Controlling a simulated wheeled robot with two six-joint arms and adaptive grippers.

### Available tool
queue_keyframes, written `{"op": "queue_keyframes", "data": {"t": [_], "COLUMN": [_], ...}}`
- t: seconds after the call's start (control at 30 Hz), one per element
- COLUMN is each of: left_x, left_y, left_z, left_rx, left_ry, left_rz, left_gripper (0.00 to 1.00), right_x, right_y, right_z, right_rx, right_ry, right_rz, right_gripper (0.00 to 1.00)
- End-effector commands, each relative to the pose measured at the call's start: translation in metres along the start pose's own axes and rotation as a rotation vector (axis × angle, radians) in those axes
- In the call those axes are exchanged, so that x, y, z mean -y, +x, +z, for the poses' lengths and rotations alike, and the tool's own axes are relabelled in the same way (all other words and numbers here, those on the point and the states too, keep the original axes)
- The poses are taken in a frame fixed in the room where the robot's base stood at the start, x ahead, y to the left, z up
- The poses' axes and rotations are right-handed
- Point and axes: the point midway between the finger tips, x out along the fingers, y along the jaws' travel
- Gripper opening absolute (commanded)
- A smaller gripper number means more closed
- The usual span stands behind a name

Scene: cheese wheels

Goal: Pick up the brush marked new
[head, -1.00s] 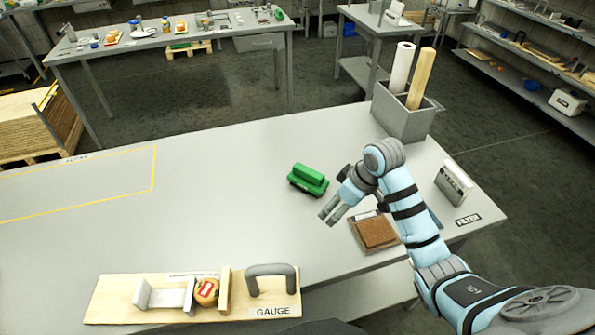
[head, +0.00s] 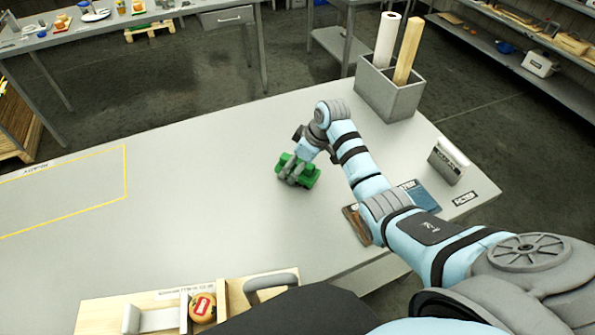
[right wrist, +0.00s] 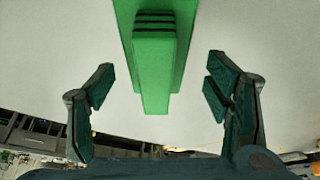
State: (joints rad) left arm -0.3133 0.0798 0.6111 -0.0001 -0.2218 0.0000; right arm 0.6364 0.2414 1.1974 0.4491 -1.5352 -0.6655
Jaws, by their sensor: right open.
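A green block-shaped thing (head: 311,177), which looks like the brush, lies on the grey table near its middle. No "new" marking can be read on it. My right gripper (head: 296,176) is at it and covers part of it in the head view. In the right wrist view the green brush (right wrist: 155,72) has a raised grip with dark stripes at its far end. The open fingers of my right gripper (right wrist: 158,92) stand on either side of that grip, with clear gaps on both sides. My left gripper is out of view.
A wooden gauge board (head: 100,314) with a red-labelled cheese wheel (head: 203,307) lies at the front. A grey bin (head: 392,97) with upright rolls stands at the back right. A white-and-grey block (head: 448,160) is at the right edge. The table left of the brush is clear.

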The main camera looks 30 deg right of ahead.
Motion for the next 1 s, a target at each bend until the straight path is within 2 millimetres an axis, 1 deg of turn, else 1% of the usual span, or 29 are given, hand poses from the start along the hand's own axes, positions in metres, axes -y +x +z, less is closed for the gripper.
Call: {"op": "queue_keyframes", "data": {"t": [0.03, 0.13, 0.23, 0.37, 0.4, 0.57, 0.7, 0.73, 0.77, 1.0], "left_x": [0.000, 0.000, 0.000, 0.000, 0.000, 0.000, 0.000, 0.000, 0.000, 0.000], "left_y": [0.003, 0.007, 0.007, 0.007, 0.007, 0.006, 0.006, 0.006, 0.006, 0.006], "left_z": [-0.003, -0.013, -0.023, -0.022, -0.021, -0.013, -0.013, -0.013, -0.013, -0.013], "left_rx": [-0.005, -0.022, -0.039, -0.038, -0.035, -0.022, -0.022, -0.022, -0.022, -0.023], "left_ry": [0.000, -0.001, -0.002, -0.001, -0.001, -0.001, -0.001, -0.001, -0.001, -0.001], "left_rz": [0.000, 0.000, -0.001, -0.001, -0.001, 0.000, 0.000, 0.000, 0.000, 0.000], "left_gripper": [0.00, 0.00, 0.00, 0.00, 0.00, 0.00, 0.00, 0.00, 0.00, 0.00], "right_x": [0.001, 0.000, -0.001, 0.000, 0.000, 0.000, 0.000, -0.001, -0.001, -0.001], "right_y": [0.011, 0.027, 0.030, 0.030, 0.030, 0.029, 0.029, 0.029, 0.029, 0.027], "right_z": [0.001, 0.003, 0.002, 0.002, 0.001, 0.001, 0.002, 0.002, 0.002, 0.002], "right_rx": [0.003, 0.002, 0.001, 0.001, 0.001, 0.001, 0.001, 0.001, 0.001, 0.002], "right_ry": [0.002, 0.004, 0.003, 0.002, 0.002, 0.002, 0.003, 0.003, 0.003, 0.004], "right_rz": [-0.003, 0.000, 0.002, 0.002, 0.002, 0.002, 0.002, 0.002, 0.002, 0.002], "right_gripper": [0.72, 0.72, 0.72, 0.72, 0.65, 0.40, 0.17, 0.14, 0.09, 0.09]}}
